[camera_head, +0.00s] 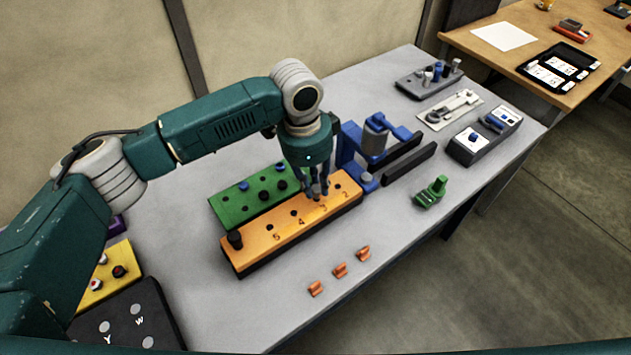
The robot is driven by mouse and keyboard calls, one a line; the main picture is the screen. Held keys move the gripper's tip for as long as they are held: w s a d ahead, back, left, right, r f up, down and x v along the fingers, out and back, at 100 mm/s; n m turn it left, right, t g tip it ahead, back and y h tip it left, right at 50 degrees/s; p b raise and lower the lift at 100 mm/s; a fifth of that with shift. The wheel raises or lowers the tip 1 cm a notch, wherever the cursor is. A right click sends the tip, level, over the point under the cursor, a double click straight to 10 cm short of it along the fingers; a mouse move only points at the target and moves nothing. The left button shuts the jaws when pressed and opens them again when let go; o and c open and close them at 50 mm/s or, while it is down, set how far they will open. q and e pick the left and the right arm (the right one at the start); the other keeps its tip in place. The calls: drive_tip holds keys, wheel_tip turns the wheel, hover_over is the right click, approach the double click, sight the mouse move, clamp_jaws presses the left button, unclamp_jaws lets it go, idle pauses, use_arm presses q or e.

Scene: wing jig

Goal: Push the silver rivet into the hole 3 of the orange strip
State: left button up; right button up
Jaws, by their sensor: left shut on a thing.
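The orange strip (262,238) lies on the grey table, with holes numbered along its top; 5, 4 and 2 can be read. A dark knob stands at its left end. My left gripper (319,196) points straight down over the strip, at about hole 3, between the 4 and the 2. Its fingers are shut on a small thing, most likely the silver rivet. The fingers hide the rivet and the hole, so I cannot tell how deep it sits. My right gripper is not in view.
A green strip (229,205) with knobs lies behind the orange one. A blue clamp device (347,150) stands close to the right. Several orange clips (340,269) lie in front. A green piece (431,192) and grey trays (428,82) are farther right.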

use_arm(q)
drive_tip(key=shift+f, duration=0.1)
drive_tip(key=shift+f+b, duration=0.3)
drive_tip(key=shift+f, duration=0.95)
drive_tip(key=o, duration=1)
drive_tip(key=shift+r, duration=0.15)
drive_tip(key=r, duration=0.4)
drive_tip(key=a+r, duration=0.1)
drive_tip(key=r, duration=0.6)
drive_tip(key=shift+s+a+r, duration=0.15)
drive_tip(key=shift+a+r, duration=0.05)
drive_tip(key=shift+r, duration=0.15)
